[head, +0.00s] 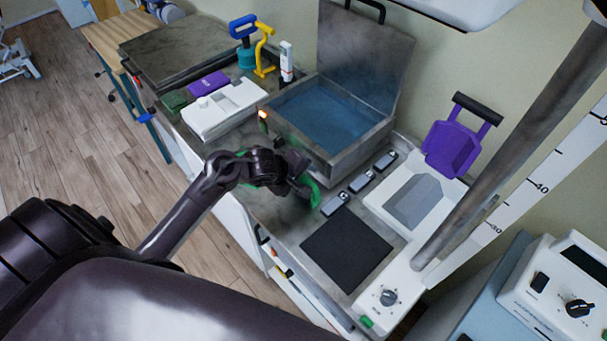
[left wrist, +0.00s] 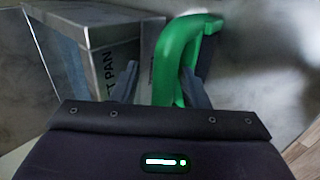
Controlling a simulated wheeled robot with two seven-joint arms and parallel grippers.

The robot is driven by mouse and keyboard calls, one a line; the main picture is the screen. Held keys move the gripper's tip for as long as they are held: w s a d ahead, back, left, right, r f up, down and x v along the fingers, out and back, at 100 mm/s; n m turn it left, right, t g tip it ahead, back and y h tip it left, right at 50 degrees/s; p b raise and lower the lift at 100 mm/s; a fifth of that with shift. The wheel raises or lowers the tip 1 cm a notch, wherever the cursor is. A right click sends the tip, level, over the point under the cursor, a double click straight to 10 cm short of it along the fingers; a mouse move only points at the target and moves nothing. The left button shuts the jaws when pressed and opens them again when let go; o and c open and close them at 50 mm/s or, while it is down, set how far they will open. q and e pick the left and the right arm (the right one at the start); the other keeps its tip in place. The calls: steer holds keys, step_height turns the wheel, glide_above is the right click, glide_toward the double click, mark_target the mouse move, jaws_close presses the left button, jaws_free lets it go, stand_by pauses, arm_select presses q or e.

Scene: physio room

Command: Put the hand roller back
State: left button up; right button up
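A green curved piece, which looks like the hand roller's frame, shows in the head view (head: 313,190) at the front edge of the metal counter, partly hidden by my left gripper (head: 297,180). In the left wrist view the green frame (left wrist: 172,62) is blurred, with a dark part beside it. It stands between the fingers of my left gripper (left wrist: 160,88), close to the right finger. A gap shows between it and the left finger, so the gripper looks open around it. My right gripper is not in view.
A metal water bath (head: 325,115) with a raised lid stands behind the gripper. Several small grey blocks (head: 334,204), a black mat (head: 346,248), a purple holder with a black bar (head: 452,148) and a white device (head: 410,200) lie to the right. A grey pole (head: 520,130) rises at right.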

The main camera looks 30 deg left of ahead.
arm_select(q)
steer(key=shift+r, duration=0.1)
steer(key=shift+s+r, duration=0.15)
steer(key=shift+r, duration=0.15)
steer(key=p+v, duration=0.3)
steer(key=v, duration=0.8)
steer(key=shift+s, duration=0.2)
steer(key=shift+r, duration=0.1)
